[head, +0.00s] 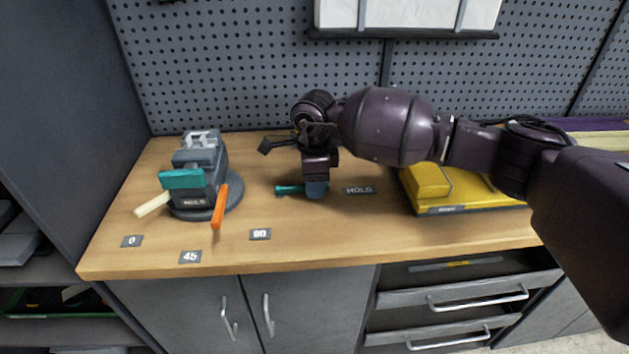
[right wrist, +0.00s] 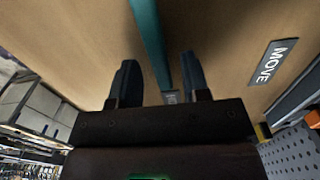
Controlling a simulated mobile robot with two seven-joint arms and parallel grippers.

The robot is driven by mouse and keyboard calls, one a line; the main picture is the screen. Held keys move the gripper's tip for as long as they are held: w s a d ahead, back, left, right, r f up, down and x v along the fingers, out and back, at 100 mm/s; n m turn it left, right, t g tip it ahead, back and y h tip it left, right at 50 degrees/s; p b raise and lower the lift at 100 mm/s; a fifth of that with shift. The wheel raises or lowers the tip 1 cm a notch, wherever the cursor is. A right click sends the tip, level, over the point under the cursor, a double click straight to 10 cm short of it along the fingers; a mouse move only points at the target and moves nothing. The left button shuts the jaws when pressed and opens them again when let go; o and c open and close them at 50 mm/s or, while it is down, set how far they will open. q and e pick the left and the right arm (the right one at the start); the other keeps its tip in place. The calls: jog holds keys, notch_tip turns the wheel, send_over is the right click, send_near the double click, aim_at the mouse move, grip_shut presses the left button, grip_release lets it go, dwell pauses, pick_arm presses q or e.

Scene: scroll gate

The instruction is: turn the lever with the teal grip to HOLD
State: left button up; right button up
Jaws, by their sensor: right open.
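The lever's teal grip (head: 288,189) lies low over the bench in the head view and points left out of my right gripper (head: 316,190). In the right wrist view the teal bar (right wrist: 148,35) runs from the top edge down between the two fingers of the open gripper (right wrist: 158,60), with gaps on both sides. A small grey end piece (right wrist: 171,97) shows at its near end. The gripper hides the lever's pivot in the head view. A dark label (right wrist: 272,62) to the right reads MOVE in the wrist view. My left gripper is not in view.
Tags 0, 45 and 90 lie in front. A yellow box (head: 425,181) stands right. The front centre is clear.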

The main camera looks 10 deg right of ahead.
pick_arm(q)
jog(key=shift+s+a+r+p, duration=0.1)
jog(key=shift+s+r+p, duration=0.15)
jog(key=shift+p, duration=0.25)
pick_arm(e)
notch_tip(320, 180, up, 11)
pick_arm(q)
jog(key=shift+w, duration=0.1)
pick_arm(e)
jog(key=shift+f, duration=0.1)
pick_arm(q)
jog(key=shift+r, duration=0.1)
pick_arm(e)
jog(key=shift+s, duration=0.1)
